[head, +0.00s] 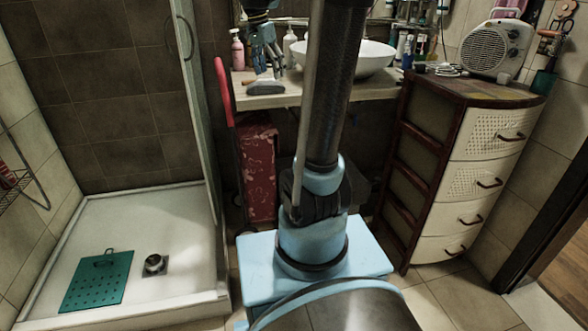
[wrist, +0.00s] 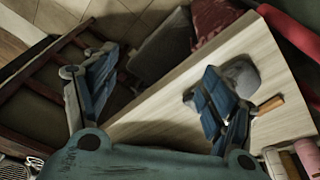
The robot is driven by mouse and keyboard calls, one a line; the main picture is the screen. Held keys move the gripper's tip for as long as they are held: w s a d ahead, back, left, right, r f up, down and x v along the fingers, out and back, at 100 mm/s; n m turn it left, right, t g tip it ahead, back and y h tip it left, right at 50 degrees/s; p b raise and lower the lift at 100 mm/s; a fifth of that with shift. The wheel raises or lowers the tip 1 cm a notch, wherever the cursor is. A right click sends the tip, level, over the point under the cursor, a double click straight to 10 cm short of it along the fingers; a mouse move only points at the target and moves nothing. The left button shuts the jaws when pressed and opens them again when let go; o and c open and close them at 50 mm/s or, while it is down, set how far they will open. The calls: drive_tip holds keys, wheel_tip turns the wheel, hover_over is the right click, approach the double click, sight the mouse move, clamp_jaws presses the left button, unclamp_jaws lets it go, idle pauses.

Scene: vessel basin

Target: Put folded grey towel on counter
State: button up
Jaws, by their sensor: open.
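The folded grey towel (head: 267,88) lies on the pale wood counter (head: 250,100), left of the white basin. In the wrist view the grey towel (wrist: 241,76) rests on the counter (wrist: 160,112), partly hidden behind one finger. My gripper (head: 268,70) is over the counter, just above the towel, with its fingers pointing down. In the wrist view my gripper (wrist: 145,82) has its fingers wide apart, with nothing between them. Whether the right-hand finger touches the towel I cannot tell.
A wooden-handled item (wrist: 268,105) lies beside the towel. A pink bottle (head: 237,50) and the white basin (head: 345,58) stand on the counter. A drawer cabinet (head: 485,165) with a fan heater (head: 497,48) is at right. The shower tray (head: 190,225) is at left.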

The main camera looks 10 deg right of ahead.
drive_tip(key=s+d+f+n+y, duration=0.1)
drive_tip(key=s+f+n, duration=0.5)
drive_tip(key=s+f, duration=0.5)
drive_tip(key=s+f+n+t+y, duration=0.1)
drive_tip(key=s+f+n, duration=0.5)
drive_tip(key=s+f, duration=0.5)
drive_tip(key=s, duration=0.6)
drive_tip(key=shift+s+d+f+t, duration=0.25)
drive_tip(key=shift+d+f+t, duration=0.05)
drive_tip(key=shift+d+f, duration=0.05)
drive_tip(key=shift+w+f, duration=0.2)
drive_tip(key=shift+w, duration=0.25)
